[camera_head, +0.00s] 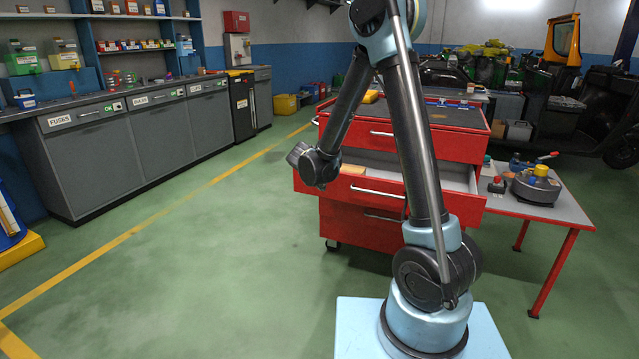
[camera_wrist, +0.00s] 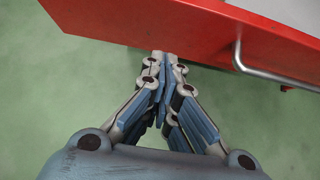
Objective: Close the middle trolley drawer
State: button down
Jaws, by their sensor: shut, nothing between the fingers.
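The red trolley (camera_head: 350,221) stands ahead. Its middle drawer (camera_head: 345,184) is pulled out, with its pale inside showing behind the front panel. The drawer's metal handle (camera_head: 378,192) shows between my arm's links. In the wrist view, the red drawer front (camera_wrist: 200,32) crosses the top, with the handle (camera_wrist: 275,75) to the right. My gripper (camera_wrist: 165,57) is shut and empty. Its fingertips are at the lower edge of the drawer front, left of the handle; I cannot tell whether they touch. In the head view my wrist is by the drawer's left part and the fingers cannot be made out.
A side table (camera_head: 560,205) with a round metal part (camera_head: 536,187) and tools adjoins the trolley on the right. Grey cabinets (camera_head: 90,157) line the left wall. The green floor left of the trolley is clear. The trolley's top drawer (camera_head: 375,133) looks shut.

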aim_at(330, 185)
jog(key=w, duration=0.1)
jog(key=w+d, duration=0.1)
jog(key=w, duration=0.2)
jog(key=shift+w+d+f, duration=0.25)
jog(key=shift+f, duration=0.15)
